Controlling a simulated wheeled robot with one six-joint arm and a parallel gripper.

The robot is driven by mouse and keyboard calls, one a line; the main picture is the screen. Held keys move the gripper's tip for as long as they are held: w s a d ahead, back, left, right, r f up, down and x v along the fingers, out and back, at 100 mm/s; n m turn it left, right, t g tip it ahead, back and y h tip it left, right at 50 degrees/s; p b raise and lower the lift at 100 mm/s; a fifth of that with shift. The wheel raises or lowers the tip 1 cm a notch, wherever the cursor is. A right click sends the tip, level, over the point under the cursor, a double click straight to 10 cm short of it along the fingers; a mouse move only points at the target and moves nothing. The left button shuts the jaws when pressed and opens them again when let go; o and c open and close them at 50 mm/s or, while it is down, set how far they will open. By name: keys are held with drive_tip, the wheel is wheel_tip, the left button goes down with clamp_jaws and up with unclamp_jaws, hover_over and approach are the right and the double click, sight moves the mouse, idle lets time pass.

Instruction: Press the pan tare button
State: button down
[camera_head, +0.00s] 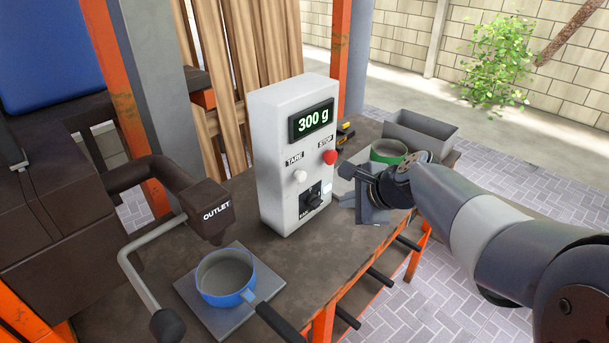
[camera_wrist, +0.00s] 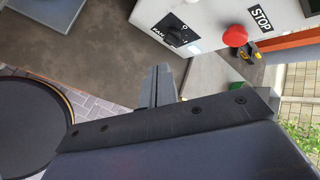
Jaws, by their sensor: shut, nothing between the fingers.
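The grey-white control box (camera_head: 280,150) stands on the bench, with its display reading 300 g (camera_head: 312,120). The round white button labelled TARE (camera_head: 299,176) is on its front, left of the red STOP button (camera_head: 329,157). A black rotary selector (camera_head: 311,199) sits below; it also shows in the wrist view (camera_wrist: 176,32), with a PAN label beside it. The blue pan (camera_head: 226,278) rests on a flat plate under the outlet. My gripper (camera_head: 366,200) is shut and empty, right of the box and apart from it. Its fingers (camera_wrist: 158,86) show in the wrist view, where the TARE button is out of view.
The dark outlet pipe (camera_head: 211,213) and a bent grey handle (camera_head: 148,285) stand at the left. A grey bin (camera_head: 420,128) and a green-rimmed round container (camera_head: 388,151) are behind my gripper. A yellow-black tool (camera_head: 345,134) lies behind the box. Bare bench lies before the box.

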sight(300, 176)
drive_tip(key=w+a+p, duration=0.3)
drive_tip(key=w+a, duration=0.2)
drive_tip(key=a, duration=0.2)
drive_tip(key=shift+w, duration=0.25)
drive_tip(key=shift+a, duration=0.1)
idle(2.0)
drive_tip(key=shift+w+a+p, duration=0.25)
drive_tip(key=shift+p, duration=0.15)
drive_tip(key=shift+w+a+p, duration=0.3)
drive_tip(key=shift+a, duration=0.05)
idle(0.8)
idle(0.3)
drive_tip(key=shift+s+d+b, duration=0.4)
drive_tip(key=shift+s+d, duration=0.15)
drive_tip(key=shift+d, duration=0.15)
